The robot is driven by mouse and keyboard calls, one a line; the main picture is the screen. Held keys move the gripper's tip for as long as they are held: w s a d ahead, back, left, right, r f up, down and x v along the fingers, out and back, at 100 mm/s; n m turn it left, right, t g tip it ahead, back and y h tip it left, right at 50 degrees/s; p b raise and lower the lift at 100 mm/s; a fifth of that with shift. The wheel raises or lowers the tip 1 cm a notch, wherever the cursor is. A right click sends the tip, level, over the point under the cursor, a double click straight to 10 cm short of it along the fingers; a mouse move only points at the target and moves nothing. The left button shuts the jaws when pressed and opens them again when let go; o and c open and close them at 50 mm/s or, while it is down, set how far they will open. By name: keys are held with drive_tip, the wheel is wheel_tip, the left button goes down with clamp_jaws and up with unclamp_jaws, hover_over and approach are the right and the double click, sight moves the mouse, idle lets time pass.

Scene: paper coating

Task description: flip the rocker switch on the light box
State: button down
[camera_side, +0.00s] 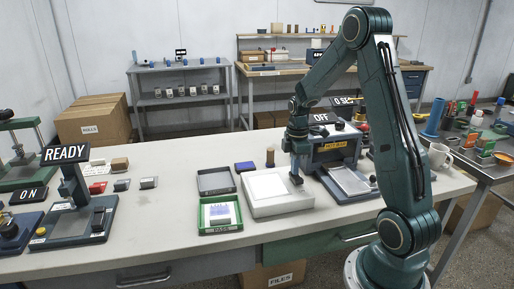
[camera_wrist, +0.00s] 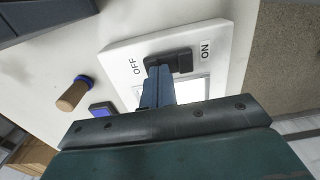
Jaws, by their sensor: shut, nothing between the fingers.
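The white light box (camera_side: 262,207) lies on the bench in the side view, with a bright white panel on top. In the wrist view the light box (camera_wrist: 128,58) shows a black rocker switch (camera_wrist: 183,62) between an OFF label on the left and an ON label on the right. My gripper (camera_side: 296,181) is shut and empty, pointing down over the box's right edge. In the wrist view my gripper (camera_wrist: 159,72) has its fingertips at the OFF half of the rocker, covering part of it. Whether they touch, and which rocker side is down, I cannot tell.
Left of the box are a grey tray (camera_side: 216,172) and a green tray (camera_side: 207,230). A blue pad (camera_side: 245,167) and a wooden-handled tool (camera_side: 270,157) lie behind. A machine with an OFF sign (camera_side: 320,118) stands close on the right.

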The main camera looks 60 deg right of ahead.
sight(299, 180)
idle(0.3)
drive_tip(key=shift+w+f, duration=0.1)
drive_tip(key=shift+f, duration=0.15)
drive_tip(key=shift+s+a, duration=0.1)
drive_tip(key=shift+s, duration=0.1)
drive_tip(key=shift+s+a+r+g+y, duration=0.15)
drive_tip(key=shift+s+a+g+y, duration=0.15)
drive_tip(key=shift+s+a, duration=0.15)
idle(0.5)
drive_tip(key=shift+r, duration=0.65)
wheel_tip(299, 180, up, 13)
drive_tip(key=s+a, duration=0.1)
drive_tip(key=shift+s+a, duration=0.25)
drive_tip(key=shift+a, duration=0.05)
